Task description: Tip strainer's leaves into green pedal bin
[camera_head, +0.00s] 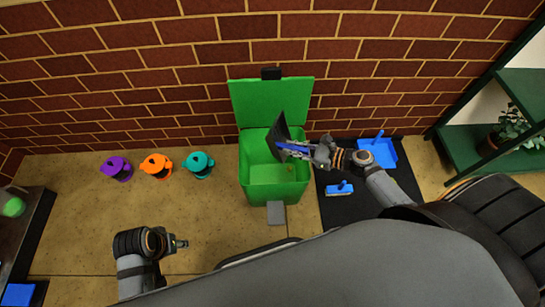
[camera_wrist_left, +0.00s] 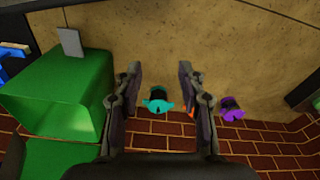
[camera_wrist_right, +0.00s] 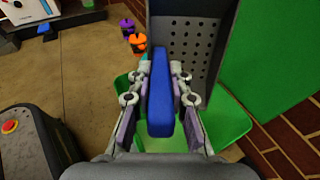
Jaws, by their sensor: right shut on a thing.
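The green pedal bin (camera_head: 275,192) stands against the brick wall with its lid (camera_head: 270,103) up. My right gripper (camera_head: 306,152) is shut on the strainer's blue handle (camera_wrist_right: 160,95). The dark, perforated strainer (camera_head: 279,136) is steeply tilted over the bin's opening; its holed plate (camera_wrist_right: 188,45) also shows in the right wrist view. No leaves are clearly visible on the strainer. A small brownish speck lies inside the bin, too small to identify. My left gripper (camera_head: 183,243) is empty, with its fingers apart in the left wrist view (camera_wrist_left: 160,75).
The bin's grey pedal (camera_head: 276,212) is at its front. Purple (camera_head: 117,168), orange (camera_head: 156,165) and teal (camera_head: 198,164) cans stand left of the bin. A blue dustpan (camera_head: 378,153) and a blue brush (camera_head: 339,189) lie on the black mat (camera_head: 345,212). Floor in front of the cans is clear.

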